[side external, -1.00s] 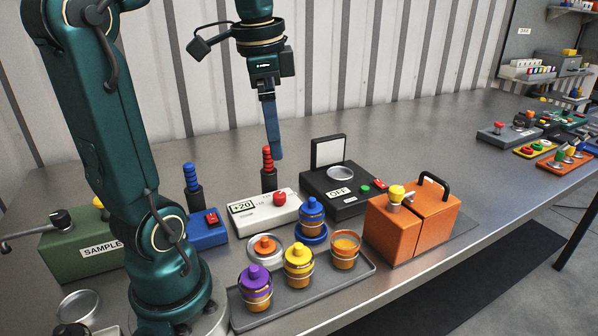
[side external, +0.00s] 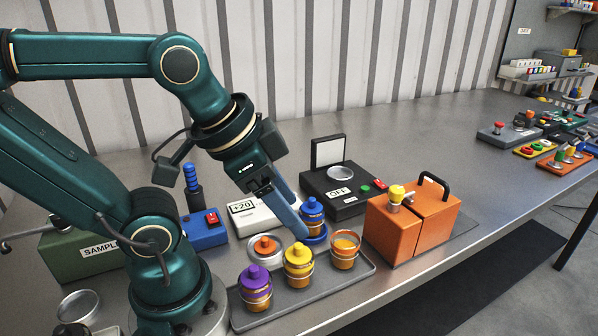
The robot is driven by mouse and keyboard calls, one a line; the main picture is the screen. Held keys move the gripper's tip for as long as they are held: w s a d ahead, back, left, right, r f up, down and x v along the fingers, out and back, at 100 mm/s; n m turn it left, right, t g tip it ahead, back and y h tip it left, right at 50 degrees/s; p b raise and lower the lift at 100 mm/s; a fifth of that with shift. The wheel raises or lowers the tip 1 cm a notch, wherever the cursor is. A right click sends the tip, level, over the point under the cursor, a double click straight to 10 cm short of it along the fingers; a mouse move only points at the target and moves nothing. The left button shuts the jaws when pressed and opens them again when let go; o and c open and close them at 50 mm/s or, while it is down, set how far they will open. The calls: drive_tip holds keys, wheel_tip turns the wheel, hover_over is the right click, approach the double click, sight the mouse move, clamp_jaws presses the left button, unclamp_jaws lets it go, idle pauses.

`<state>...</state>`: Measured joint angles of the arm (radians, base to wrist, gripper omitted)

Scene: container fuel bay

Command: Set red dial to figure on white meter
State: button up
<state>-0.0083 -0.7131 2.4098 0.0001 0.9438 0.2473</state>
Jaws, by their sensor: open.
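The white meter (side external: 246,222) stands on the bench in the middle and shows "+20" on its display. The red dial at its right end is hidden behind my gripper. My gripper (side external: 298,234) is open and tilted down to the right. Its blue fingers cross in front of the meter's right side, with their tips beside the blue-lidded jar (side external: 313,212). I cannot tell whether the fingers touch the dial, the meter or the jar.
A grey tray (side external: 312,287) with a purple-lidded jar (side external: 255,282) and a yellow-lidded jar (side external: 299,260) is in front. A black "OFF" box (side external: 347,207) and orange case (side external: 393,232) stand right. A blue box (side external: 205,238) is left.

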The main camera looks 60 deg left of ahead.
drive_tip(key=w+a+m+g+y, duration=0.1)
drive_tip(key=w+a+m+g, duration=0.2)
drive_tip(key=w+a, duration=0.6)
drive_tip(key=a+f+n+g, duration=0.1)
drive_tip(key=a+f, duration=0.1)
drive_tip(key=a, duration=0.2)
drive_tip(key=a+f+n+g, duration=0.1)
drive_tip(key=a+f, duration=0.2)
drive_tip(key=a, duration=0.1)
drive_tip(key=s+a+f+h, duration=0.1)
drive_tip(key=a+f, duration=0.1)
drive_tip(key=a, duration=0.2)
drive_tip(key=shift+s+a+f+n+g, duration=0.1)
drive_tip(key=shift+a+f+n+g, duration=0.2)
drive_tip(key=shift+a+n+g, duration=0.1)
drive_tip(key=shift+f, duration=2.45)
clamp_jaws()
